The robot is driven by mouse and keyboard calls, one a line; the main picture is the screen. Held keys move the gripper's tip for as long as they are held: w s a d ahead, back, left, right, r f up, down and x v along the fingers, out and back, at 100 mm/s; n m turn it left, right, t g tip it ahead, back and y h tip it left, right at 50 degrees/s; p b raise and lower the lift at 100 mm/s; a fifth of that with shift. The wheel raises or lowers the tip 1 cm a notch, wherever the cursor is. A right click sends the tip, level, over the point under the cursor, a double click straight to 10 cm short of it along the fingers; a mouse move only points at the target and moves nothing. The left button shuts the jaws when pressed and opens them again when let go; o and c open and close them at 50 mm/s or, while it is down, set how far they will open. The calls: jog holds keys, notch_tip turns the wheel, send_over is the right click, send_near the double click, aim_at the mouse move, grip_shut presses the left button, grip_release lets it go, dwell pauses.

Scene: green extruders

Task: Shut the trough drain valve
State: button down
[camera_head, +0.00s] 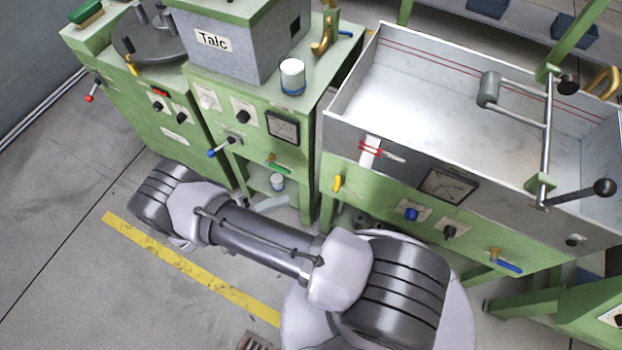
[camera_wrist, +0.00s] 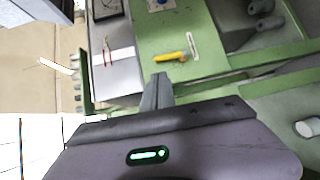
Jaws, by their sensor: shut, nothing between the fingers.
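The trough (camera_head: 345,100) is a pale metal basin on a green stand at the right of the head view. A small yellow lever handle (camera_head: 338,183) sits at the left end of its green front panel; it also shows in the wrist view (camera_wrist: 170,57), beside a small label plate. A blue-handled brass valve (camera_head: 508,266) is low at the panel's right end. I cannot tell from labels which is the drain valve. My gripper (camera_wrist: 160,80) is shut and empty, its tips just short of the yellow handle in the wrist view. My arm hides it in the head view.
A blue knob (camera_head: 411,214), a black knob (camera_head: 449,232) and a gauge (camera_head: 448,185) are on the panel. The green Talc machine (camera_head: 240,140) stands left. Open floor lies in front.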

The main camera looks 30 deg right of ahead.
aim_at(335, 183)
jog(key=f+t, duration=0.1)
jog(key=s+f+h, duration=0.1)
jog(key=f, duration=0.1)
jog(key=shift+f+n+t, duration=0.25)
jog(key=shift+n+t, duration=0.15)
jog(key=shift+d, duration=0.1)
jog(key=d, duration=0.4)
jog(key=d+b, duration=0.1)
jog(key=d, duration=0.9)
jog(key=shift+w+b, duration=0.4)
